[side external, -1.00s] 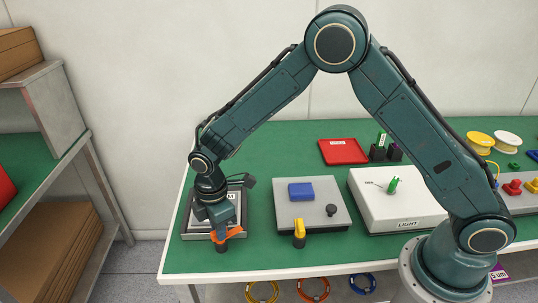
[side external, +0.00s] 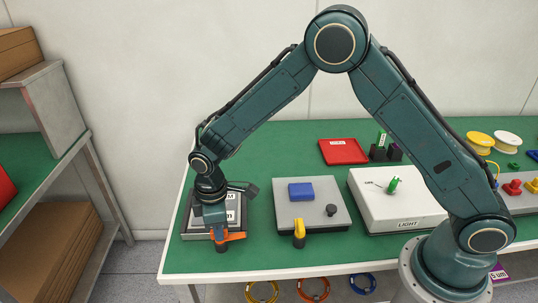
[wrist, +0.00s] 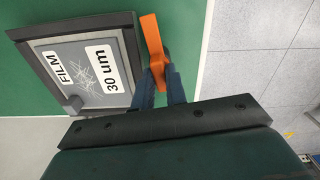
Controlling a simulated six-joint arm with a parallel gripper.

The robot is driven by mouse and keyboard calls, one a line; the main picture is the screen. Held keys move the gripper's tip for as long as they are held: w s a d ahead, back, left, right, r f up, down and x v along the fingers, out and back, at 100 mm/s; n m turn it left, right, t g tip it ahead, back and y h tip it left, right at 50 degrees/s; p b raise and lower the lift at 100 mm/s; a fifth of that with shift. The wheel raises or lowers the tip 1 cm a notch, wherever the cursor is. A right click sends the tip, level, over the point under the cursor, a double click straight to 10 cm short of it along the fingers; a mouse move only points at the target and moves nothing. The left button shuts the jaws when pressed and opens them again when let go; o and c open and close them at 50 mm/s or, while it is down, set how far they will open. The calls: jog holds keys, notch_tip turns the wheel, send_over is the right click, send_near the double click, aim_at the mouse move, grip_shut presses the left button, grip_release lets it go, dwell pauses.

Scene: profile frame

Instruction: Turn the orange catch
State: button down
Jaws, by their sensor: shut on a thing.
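The orange catch (side external: 235,237) is at the front edge of the film frame, at the left end of the green table. In the wrist view the catch (wrist: 152,38) is a bent orange bar beside the frame's edge. My gripper (side external: 217,229) points down over it and is shut on it; the blue fingers (wrist: 159,78) sit either side of its near part. The film frame (wrist: 128,40) is grey with a dark border and labels "FILM" and "30 um". It also shows in the side view (side external: 187,222), partly hidden by my arm.
Further right is a white light box (side external: 408,222). A red tray (side external: 343,151) lies behind. The table's front edge is close to the catch.

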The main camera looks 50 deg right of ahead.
jog(key=c, duration=1.4)
grip_release()
jog(key=shift+c, duration=0.2)
notch_tip(320, 180, up, 14)
jog(key=shift+d, duration=0.1)
